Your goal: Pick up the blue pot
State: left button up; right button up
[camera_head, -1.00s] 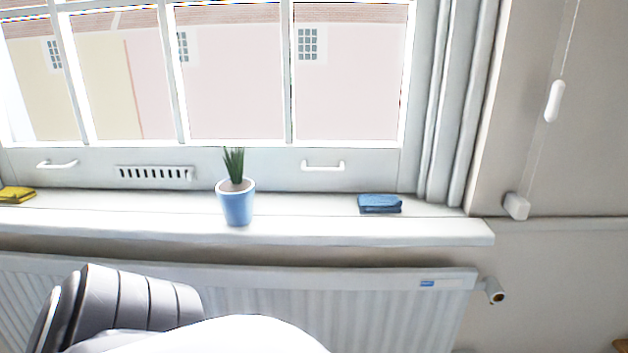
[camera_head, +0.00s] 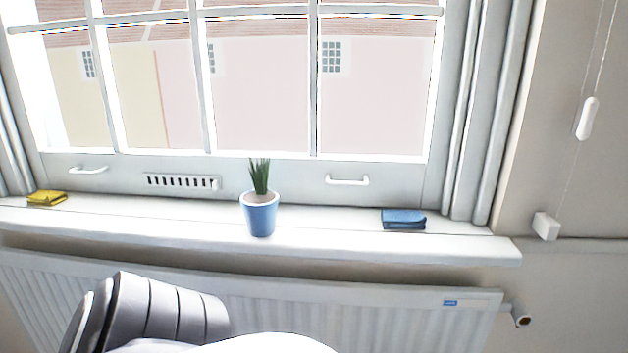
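The blue pot (camera_head: 261,220) stands upright on the white window sill (camera_head: 330,238), near the middle of the view. It has a pale rim and holds a spiky green plant (camera_head: 259,177). Nothing touches it. Part of one of my arms shows at the bottom left, below the sill and in front of the radiator. Neither gripper's fingers are in view.
A folded yellow cloth (camera_head: 47,198) lies on the sill at the left, and a folded blue cloth (camera_head: 403,219) lies to the right of the pot. A white radiator (camera_head: 380,315) is under the sill. The window (camera_head: 265,100) with white handles rises behind. The sill around the pot is clear.

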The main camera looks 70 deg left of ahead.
aim_at(259, 205)
jog(key=j+u, duration=0.1)
jog(key=u, duration=0.4)
jog(key=k+j+u, duration=0.1)
jog(key=u, duration=0.4)
jog(key=j+u, duration=0.15)
jog(key=u, duration=0.35)
jog(key=j+u, duration=0.15)
jog(key=u, duration=0.35)
jog(key=k+j, duration=0.05)
